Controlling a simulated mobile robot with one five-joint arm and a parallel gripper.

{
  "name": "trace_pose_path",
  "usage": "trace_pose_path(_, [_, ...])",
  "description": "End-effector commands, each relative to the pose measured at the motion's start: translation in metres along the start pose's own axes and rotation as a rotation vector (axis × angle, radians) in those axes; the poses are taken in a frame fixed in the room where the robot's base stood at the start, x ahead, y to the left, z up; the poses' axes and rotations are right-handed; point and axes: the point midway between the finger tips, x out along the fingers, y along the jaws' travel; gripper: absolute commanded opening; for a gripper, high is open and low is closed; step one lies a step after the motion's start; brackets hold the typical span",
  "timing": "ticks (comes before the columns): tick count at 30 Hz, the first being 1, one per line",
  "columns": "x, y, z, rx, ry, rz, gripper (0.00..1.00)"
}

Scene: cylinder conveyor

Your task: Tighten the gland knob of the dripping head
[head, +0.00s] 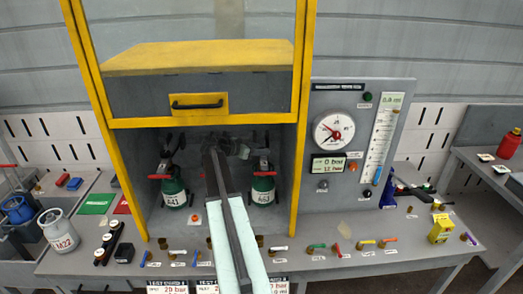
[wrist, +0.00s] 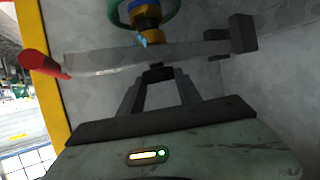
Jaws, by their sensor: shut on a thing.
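Two green cylinders stand in the yellow-framed bay, the left one (head: 174,193) marked 441 and the right one (head: 263,190) marked 460. Each has a dark valve head with a red-ended lever. My gripper (head: 238,147) reaches into the bay beside the right cylinder's head. In the wrist view my fingers (wrist: 157,76) converge and are shut on a small dark knob (wrist: 156,72). A grey lever (wrist: 110,60) with a red end crosses just beyond the tips. A brass and blue fitting (wrist: 146,18) lies behind it, with a light-blue drip mark (wrist: 142,40). The knob is mostly hidden.
The yellow bay frame (head: 302,150) stands close to the right of the right cylinder. A raised hatch with a black handle (head: 197,104) is above. A gauge panel (head: 334,131) is on the right.

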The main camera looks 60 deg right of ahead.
Motion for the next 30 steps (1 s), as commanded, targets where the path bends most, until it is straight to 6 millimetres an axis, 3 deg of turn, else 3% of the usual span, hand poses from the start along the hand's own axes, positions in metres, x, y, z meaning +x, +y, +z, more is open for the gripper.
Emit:
trace_pose_path(10, [-0.0021,-0.0051,0.0024,0.044,-0.006,0.103,0.00])
trace_pose_path(25, [-0.0029,-0.0048,0.0029,0.050,-0.006,0.116,0.00])
trace_pose_path(26, [-0.0029,-0.0049,0.0029,0.050,-0.006,0.116,0.46])
trace_pose_path(28, [-0.0028,-0.0048,0.0026,0.050,-0.005,0.116,0.62])
trace_pose_path(30, [-0.0024,-0.0044,0.0023,0.050,-0.005,0.117,0.62])
